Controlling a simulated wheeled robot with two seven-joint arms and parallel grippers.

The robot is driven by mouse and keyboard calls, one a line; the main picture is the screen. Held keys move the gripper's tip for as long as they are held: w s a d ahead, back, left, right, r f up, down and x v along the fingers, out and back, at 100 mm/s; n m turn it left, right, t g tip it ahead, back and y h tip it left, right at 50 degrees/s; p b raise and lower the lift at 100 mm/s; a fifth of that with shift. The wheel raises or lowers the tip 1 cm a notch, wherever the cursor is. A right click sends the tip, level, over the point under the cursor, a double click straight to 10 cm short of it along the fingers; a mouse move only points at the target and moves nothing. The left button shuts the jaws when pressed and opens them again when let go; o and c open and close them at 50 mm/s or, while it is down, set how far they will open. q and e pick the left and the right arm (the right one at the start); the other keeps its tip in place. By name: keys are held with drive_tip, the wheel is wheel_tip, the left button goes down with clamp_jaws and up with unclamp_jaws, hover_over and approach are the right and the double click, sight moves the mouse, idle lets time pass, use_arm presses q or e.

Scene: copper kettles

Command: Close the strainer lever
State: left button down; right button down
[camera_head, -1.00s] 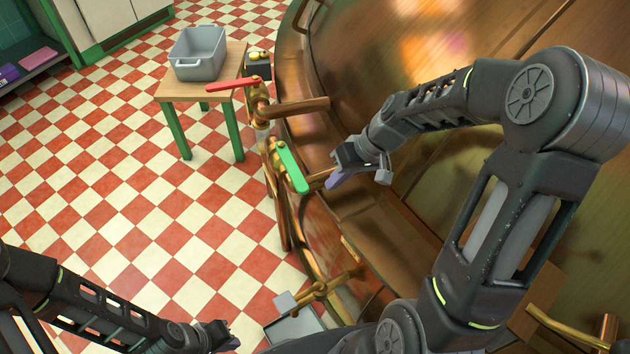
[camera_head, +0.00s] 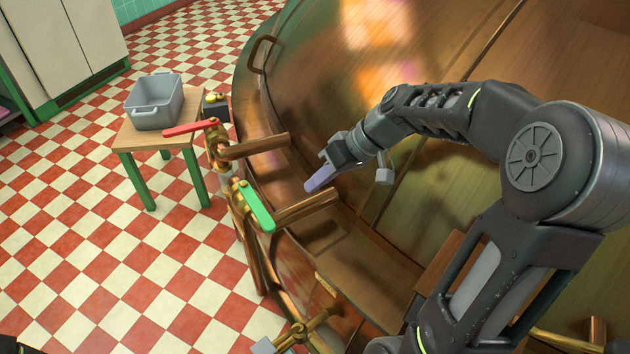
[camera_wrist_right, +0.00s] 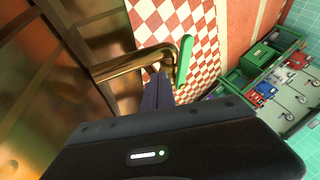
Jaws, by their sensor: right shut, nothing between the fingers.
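A green lever (camera_head: 257,206) sits on a brass valve at the end of a copper pipe on the kettle's side. A red lever (camera_head: 191,128) sits on a similar valve farther back. No label shows which is the strainer lever. My right gripper (camera_head: 317,181) is shut and empty, above and to the right of the green lever, apart from it, near the kettle wall. In the right wrist view, the closed fingers (camera_wrist_right: 157,92) point toward the copper pipe, and the green lever (camera_wrist_right: 184,60) shows just beyond them to the right. My left gripper is out of view.
The large copper kettle (camera_head: 340,110) fills the right side. A grey bin (camera_head: 155,108) stands on a small green-legged table (camera_head: 125,138) at the left. Another brass fitting (camera_head: 298,334) shows at the bottom. The checkered floor (camera_head: 90,235) at the left is clear.

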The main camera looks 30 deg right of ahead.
sight(256, 206)
drive_tip(key=w+a+f, duration=0.3)
drive_tip(key=a+f, duration=0.3)
drive_tip(key=a, duration=0.1)
drive_tip(key=shift+a, duration=0.3)
drive_tip(key=shift+a, duration=0.15)
